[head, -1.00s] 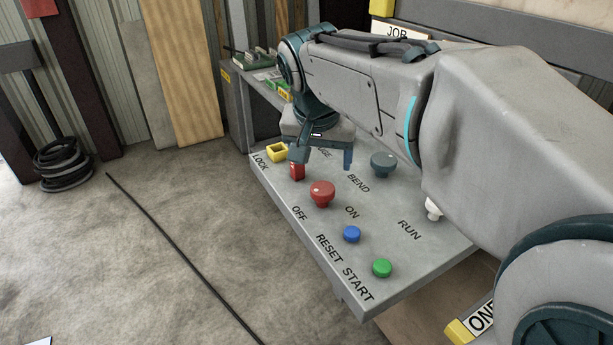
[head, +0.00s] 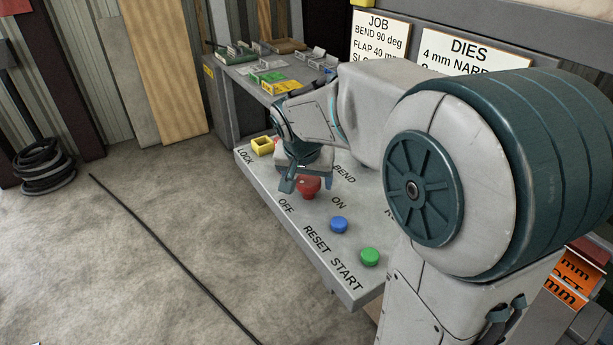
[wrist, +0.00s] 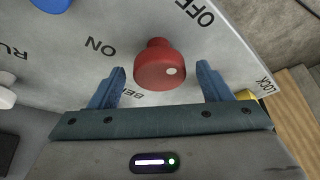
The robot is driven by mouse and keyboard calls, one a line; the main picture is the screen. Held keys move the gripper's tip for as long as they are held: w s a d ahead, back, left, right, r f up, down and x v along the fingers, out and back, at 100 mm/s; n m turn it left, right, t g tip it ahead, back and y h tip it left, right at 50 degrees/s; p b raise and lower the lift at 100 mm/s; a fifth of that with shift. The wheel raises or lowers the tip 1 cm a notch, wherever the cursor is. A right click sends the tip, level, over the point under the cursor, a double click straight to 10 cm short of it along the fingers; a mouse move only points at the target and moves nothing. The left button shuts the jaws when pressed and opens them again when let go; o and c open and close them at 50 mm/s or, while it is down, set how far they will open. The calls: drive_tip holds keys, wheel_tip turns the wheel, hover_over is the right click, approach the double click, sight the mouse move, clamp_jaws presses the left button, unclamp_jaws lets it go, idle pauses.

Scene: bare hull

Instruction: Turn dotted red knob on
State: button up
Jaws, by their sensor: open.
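The red knob (head: 309,188) stands on the sloping grey panel (head: 330,262) between the OFF and ON labels. In the wrist view the red knob (wrist: 155,62) shows a pale dot on its lower right face, on the side away from the ON label. My gripper (head: 308,182) is open over it. In the wrist view my gripper (wrist: 160,73) has one blue finger on each side of the knob, with a gap visible on both sides. In the head view the gripper hides part of the knob, and its dot cannot be made out there.
A blue button (head: 339,225) and a green button (head: 370,257) stand on the panel by RESET and START. A yellow square guard (head: 262,147) sits near LOCK. A bench with small parts is behind. Floor left of the panel is mostly open, crossed by a dark cable (head: 170,257).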

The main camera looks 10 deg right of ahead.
drive_tip(key=shift+f, duration=0.2)
drive_tip(key=shift+c, duration=0.3)
drive_tip(key=c, duration=0.9)
